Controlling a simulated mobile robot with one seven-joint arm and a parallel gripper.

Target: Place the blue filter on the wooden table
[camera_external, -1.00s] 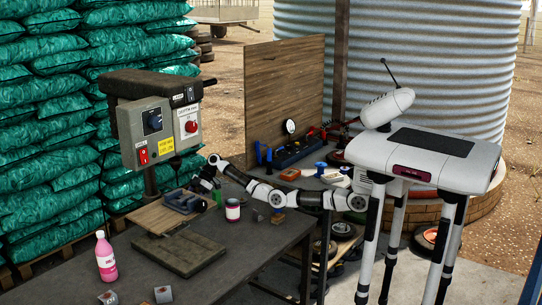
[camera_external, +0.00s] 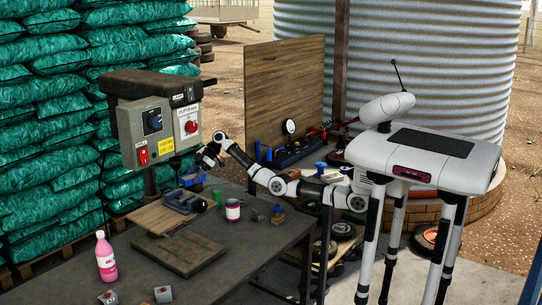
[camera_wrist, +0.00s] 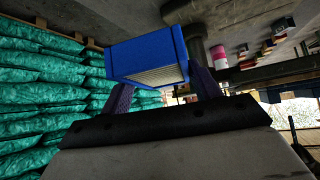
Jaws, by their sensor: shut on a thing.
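The blue filter (camera_external: 192,180) is a small box with a blue frame, held in the air above the far left end of the dark table (camera_external: 262,243). In the wrist view the filter (camera_wrist: 143,52) shows its blue side and a pale pleated face, tilted. My gripper (camera_external: 200,172) is shut on it, and the fingers also show in the wrist view (camera_wrist: 158,82), one on each side. The filter is apart from the tabletop. Whether this dark top is wood is hard to tell.
On the table are a grey vise-like tool (camera_external: 184,202), a green piece (camera_external: 217,197), a red-and-white can (camera_external: 232,210), a dark flat board (camera_external: 178,250) and a pink bottle (camera_external: 105,258). A control box (camera_external: 147,133) stands close left of my gripper. The table's right front is clear.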

